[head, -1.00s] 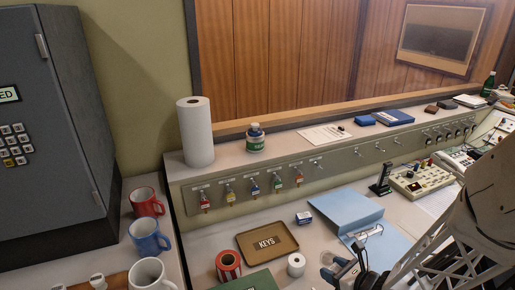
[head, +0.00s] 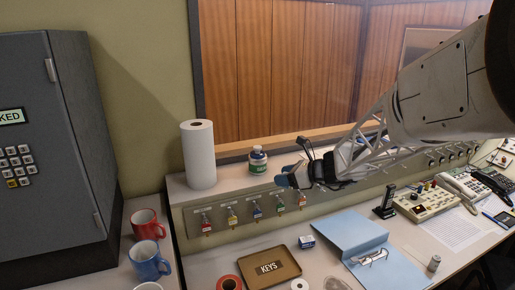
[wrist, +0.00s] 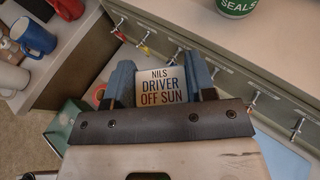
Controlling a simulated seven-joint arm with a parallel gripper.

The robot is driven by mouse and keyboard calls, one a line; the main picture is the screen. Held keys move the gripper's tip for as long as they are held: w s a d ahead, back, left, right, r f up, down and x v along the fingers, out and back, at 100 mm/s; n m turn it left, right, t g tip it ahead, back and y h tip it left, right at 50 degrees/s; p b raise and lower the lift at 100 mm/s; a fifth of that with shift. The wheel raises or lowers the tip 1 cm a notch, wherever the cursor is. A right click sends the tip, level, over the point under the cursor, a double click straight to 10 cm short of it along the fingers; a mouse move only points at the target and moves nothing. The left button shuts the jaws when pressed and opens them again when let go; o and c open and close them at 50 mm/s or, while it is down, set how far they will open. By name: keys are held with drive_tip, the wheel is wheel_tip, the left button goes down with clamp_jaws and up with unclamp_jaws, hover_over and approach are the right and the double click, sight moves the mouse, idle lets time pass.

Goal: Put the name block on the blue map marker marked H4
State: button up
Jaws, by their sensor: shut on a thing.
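My gripper (head: 288,177) is in front of the ledge with the key hooks, above the desk, in the head view. In the wrist view my gripper (wrist: 160,75) has its two blue fingers on either side of the name block (wrist: 163,88) and is shut on it. The name block is pale, with dark lettering reading NILS DRIVER OFF SUN. It is held clear of the desk. In the head view the block is too small to make out. No map marker marked H4 can be picked out in either view.
Key hooks with coloured tags (head: 231,216) line the ledge front near my gripper. A seals tub (head: 258,161) and a paper roll (head: 199,155) stand on the ledge. Below are a KEYS tray (head: 269,268), blue folder (head: 350,230) and mugs (head: 147,225).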

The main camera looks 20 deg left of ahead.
drive_tip(key=w+a+r+n+g, duration=0.1)
drive_tip(key=w+a+r, duration=0.1)
drive_tip(key=a+r, duration=0.5)
wheel_tip(320, 180, up, 2)
drive_tip(key=shift+a, duration=0.25)
drive_tip(key=shift+w, duration=0.1)
hover_over(258, 151)
drive_tip(key=w+a, duration=0.1)
drive_tip(key=shift+w+a+f, duration=0.1)
drive_tip(key=shift+a+f, duration=0.05)
drive_tip(key=shift+f, duration=0.6)
drive_tip(key=shift+f, duration=0.1)
drive_tip(key=shift+f, duration=1.65)
drive_tip(key=shift+f, duration=0.15)
drive_tip(key=o, duration=0.9)
